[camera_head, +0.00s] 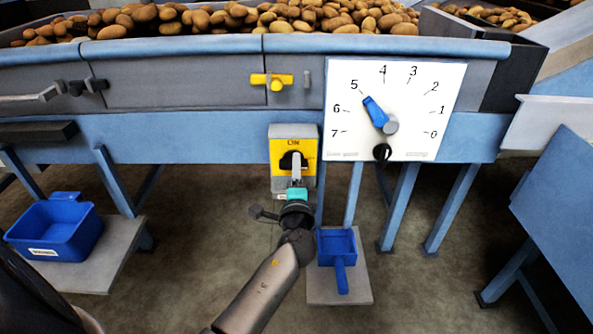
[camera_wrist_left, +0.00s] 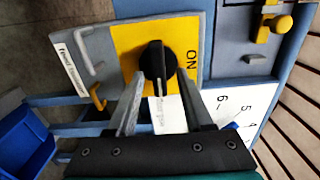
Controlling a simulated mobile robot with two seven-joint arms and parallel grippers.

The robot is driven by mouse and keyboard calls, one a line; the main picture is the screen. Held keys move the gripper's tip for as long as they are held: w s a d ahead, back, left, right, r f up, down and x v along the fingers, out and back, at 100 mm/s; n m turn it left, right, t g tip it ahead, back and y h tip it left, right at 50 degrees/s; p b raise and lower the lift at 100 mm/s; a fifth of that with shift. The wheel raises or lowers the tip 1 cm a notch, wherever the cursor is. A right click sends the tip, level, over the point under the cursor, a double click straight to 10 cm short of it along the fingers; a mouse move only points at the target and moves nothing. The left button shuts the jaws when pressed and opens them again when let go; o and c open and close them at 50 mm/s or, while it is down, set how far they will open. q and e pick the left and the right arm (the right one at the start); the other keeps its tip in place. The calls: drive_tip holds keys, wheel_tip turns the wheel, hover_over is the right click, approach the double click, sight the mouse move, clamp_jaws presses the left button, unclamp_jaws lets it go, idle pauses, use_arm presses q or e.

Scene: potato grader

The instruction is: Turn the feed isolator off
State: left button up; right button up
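The feed isolator (camera_head: 308,143) is a grey box with a yellow face and a black rotary knob, mounted under the conveyor's blue beam. In the left wrist view its yellow plate (camera_wrist_left: 182,35) reads "ON", and the black knob (camera_wrist_left: 157,62) has a white pointer line. My left gripper (camera_head: 296,180) is in front of the isolator's lower part. In the left wrist view its two fingers (camera_wrist_left: 158,108) are apart, one either side of the space just below the knob, with nothing between them. Whether they touch the knob is unclear. My right gripper is not in view.
A white dial (camera_head: 350,100) with a blue pointer is right of the isolator. A yellow valve handle (camera_head: 272,81) is above it. A blue tub (camera_head: 56,228) is on a low shelf at left. A blue scoop (camera_head: 337,246) lies below. Potatoes (camera_head: 230,17) fill the conveyor.

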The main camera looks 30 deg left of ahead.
use_arm(q)
drive_tip(key=p+v, duration=0.1)
drive_tip(key=v, duration=1.4)
drive_tip(key=shift+s, duration=0.15)
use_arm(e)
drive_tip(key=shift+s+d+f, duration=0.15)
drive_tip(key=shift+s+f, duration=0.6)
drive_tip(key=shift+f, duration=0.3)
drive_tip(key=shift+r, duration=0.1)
